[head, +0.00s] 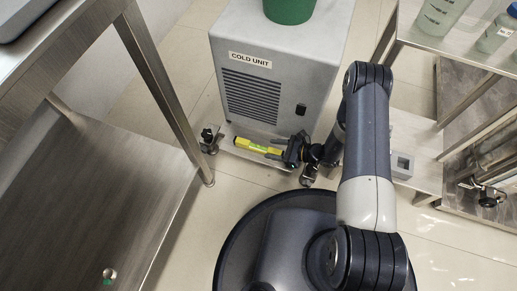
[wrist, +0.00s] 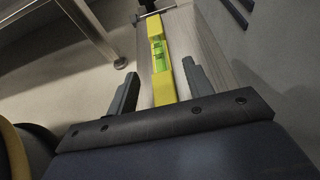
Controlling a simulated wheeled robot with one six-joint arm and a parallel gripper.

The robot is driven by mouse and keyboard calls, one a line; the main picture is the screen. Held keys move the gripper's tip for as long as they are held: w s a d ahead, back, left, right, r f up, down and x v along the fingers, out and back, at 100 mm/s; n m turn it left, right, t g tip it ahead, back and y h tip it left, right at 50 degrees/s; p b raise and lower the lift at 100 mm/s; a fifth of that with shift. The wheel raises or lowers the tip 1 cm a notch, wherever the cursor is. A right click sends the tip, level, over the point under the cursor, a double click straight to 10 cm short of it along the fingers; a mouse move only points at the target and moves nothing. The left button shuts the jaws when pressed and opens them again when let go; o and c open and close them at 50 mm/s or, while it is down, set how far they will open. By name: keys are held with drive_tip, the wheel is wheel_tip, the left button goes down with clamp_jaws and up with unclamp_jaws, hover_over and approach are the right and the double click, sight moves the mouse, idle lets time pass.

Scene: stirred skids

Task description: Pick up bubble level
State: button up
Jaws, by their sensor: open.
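The bubble level is a yellow bar with a green vial. In the head view the bubble level (head: 256,148) lies on the low ledge at the foot of the cold unit. My gripper (head: 292,150) is at its right end. In the wrist view the bubble level (wrist: 159,60) runs away from me between the two dark fingers of my open gripper (wrist: 158,82). The near end of the level is partly hidden by the gripper's dark bar.
The grey cold unit (head: 270,70) stands right behind the level, with a green container (head: 289,8) on top. A steel table (head: 150,70) with a lower shelf is at left. A steel rack (head: 450,60) with bottles is at right. Tiled floor shows between them.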

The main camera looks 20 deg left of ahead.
sight(258, 148)
drive_tip(key=shift+x, duration=1.2)
drive_tip(key=shift+c, duration=0.4)
clamp_jaws()
